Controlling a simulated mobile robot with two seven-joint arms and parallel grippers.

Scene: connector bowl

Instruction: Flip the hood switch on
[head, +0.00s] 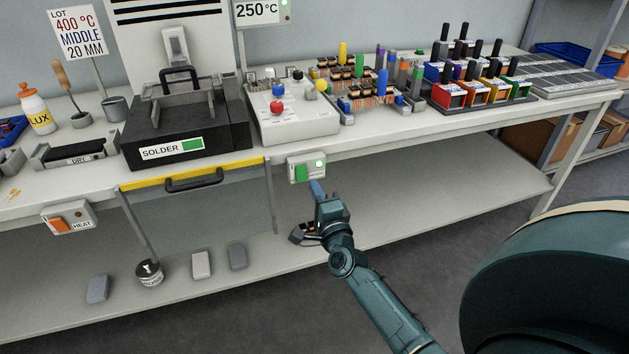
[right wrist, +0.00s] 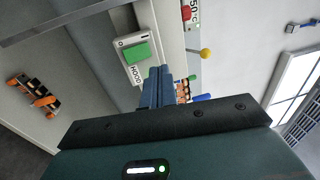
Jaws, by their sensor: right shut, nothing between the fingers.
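My left gripper is not in view.
A yellow-edged hood sash (head: 195,173) with a black handle hangs left of the switch. The HEAT switch box (head: 69,218) is further left. A black SOLDER unit (head: 187,130) and a white box with knobs (head: 291,115) stand on the bench above. A lower shelf (head: 430,195) lies below.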

